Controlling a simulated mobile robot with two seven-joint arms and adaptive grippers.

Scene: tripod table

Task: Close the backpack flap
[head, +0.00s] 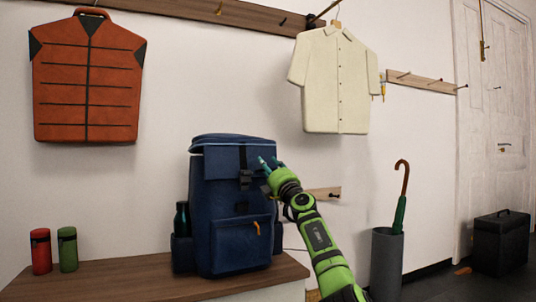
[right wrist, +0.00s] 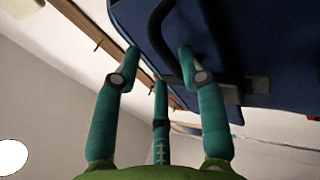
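The dark blue backpack (head: 213,215) stands upright on a wooden bench top, with a zipped front pocket. Its flap (head: 220,142) shows at the top, with a pale edge line, and a black strap with a buckle (head: 245,179) runs down the front. I cannot tell how fully the flap lies down. My right gripper (head: 266,163) is at the backpack's upper right front corner, its green fingers spread. In the right wrist view the fingers (right wrist: 158,65) are apart beside the blue fabric (right wrist: 240,40) and a dark strap, with nothing clearly held. My left gripper is not in view.
The bench top (head: 110,278) also bears a red bottle (head: 40,251) and a green bottle (head: 67,249) at left. A dark bottle (head: 181,219) sits in the backpack's side pocket. An umbrella stand (head: 386,262) is at right. A vest and shirt hang above.

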